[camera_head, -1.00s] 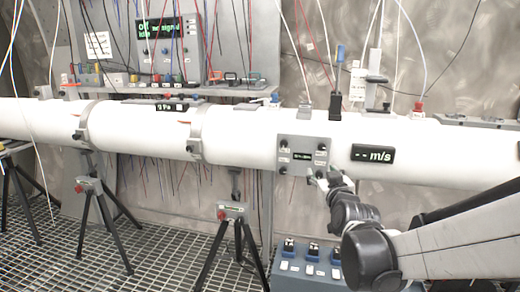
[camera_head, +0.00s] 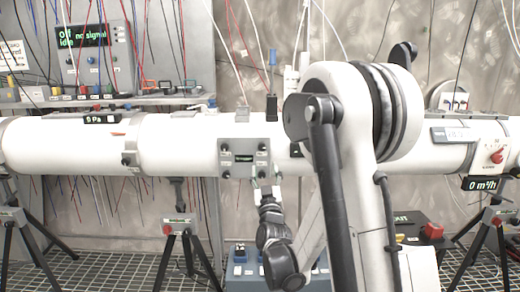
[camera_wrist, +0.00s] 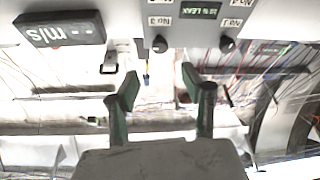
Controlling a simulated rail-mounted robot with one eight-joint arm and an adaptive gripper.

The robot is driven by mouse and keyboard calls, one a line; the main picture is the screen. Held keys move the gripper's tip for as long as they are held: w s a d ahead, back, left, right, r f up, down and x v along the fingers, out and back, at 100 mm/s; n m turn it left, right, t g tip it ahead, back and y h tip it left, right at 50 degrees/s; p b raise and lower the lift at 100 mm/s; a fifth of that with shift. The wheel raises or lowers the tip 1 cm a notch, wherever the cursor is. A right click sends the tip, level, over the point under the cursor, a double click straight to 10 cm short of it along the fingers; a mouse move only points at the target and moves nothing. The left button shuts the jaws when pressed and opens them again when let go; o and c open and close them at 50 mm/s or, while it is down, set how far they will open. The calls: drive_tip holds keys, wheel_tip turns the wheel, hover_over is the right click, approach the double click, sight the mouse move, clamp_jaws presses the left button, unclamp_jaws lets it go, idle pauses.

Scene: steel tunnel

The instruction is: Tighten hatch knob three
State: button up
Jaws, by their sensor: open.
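The grey hatch panel (camera_head: 244,157) sits on the front of the white pipe (camera_head: 190,145), with dark knobs at its corners and a small lit display in its middle. In the wrist view, part of the panel (camera_wrist: 190,30) fills the top, with one dark knob (camera_wrist: 159,44) left and another (camera_wrist: 226,44) right. The label by the left knob appears to read No 3. My gripper (camera_wrist: 160,86) is open and empty, its green-tipped fingers apart from the panel. The left knob lies ahead of the gap between them. In the head view my gripper (camera_head: 265,184) is just below the panel's lower right corner.
A dark m/s display (camera_wrist: 60,29) lies left of the panel in the wrist view. A blue-grey box (camera_head: 235,270) with small blue-based items stands below the pipe. Tripods (camera_head: 180,232) support the pipe. Cables hang behind it. My arm hides the pipe right of the panel.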

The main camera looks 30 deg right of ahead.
sight(262, 148)
drive_tip(key=b+x, duration=0.1)
drive_tip(key=x, duration=1)
drive_tip(key=shift+w+d+r, duration=0.15)
drive_tip(key=shift+w, duration=0.25)
clamp_jaws()
